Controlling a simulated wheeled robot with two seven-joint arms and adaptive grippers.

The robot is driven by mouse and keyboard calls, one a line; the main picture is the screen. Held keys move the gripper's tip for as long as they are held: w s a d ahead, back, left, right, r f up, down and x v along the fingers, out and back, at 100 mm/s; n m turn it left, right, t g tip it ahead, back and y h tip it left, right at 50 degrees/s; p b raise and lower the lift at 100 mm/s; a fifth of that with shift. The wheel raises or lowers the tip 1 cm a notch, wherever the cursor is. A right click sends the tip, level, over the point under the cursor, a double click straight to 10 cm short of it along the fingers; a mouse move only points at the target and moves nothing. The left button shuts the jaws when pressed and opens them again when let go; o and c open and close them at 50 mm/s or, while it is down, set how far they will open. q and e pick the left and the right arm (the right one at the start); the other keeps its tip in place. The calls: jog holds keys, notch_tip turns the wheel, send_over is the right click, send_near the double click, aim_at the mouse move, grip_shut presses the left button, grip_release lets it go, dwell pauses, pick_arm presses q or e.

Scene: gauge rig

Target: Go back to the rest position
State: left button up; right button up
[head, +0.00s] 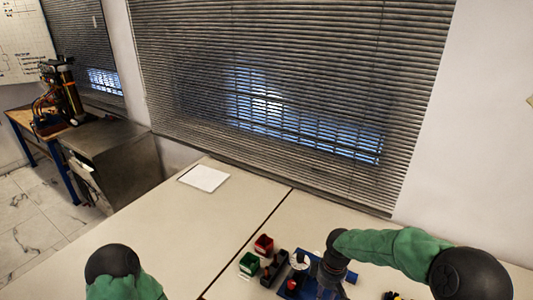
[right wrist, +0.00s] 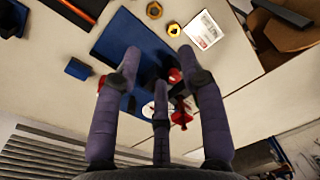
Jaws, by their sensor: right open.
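My right gripper (right wrist: 160,62) is open in the right wrist view, its dark fingers spread and nothing held between them. Below it lies a blue board (right wrist: 118,35) carrying a small rig with red parts (right wrist: 181,118), partly hidden by the fingers. In the head view my right arm reaches in from the right, and the right gripper (head: 334,272) is over the blue board (head: 350,277) near the bottom edge. Only a green-sleeved part of my left arm shows at the bottom left; its gripper is out of view.
Brass nuts (right wrist: 154,10) lie beside the board.

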jog(key=s+a+f+m+y, duration=0.1)
jog(key=s+a+f+m, duration=0.1)
jog(key=s+f+m, duration=0.4)
jog(key=s+a+f+m+y, duration=0.1)
jog(key=s+a+f+m, duration=0.1)
jog(key=s+f, duration=0.7)
jog(key=s+a+f+m+y, duration=0.1)
jog(key=s+a+f+m, duration=0.25)
jog(key=s+f, duration=0.4)
notch_tip(320, 180, down, 7)
jog(key=b, duration=0.8)
jog(key=shift+w+a+r+t, duration=0.2)
jog(key=shift+w+a+t, duration=0.15)
jog(key=shift+w, duration=0.1)
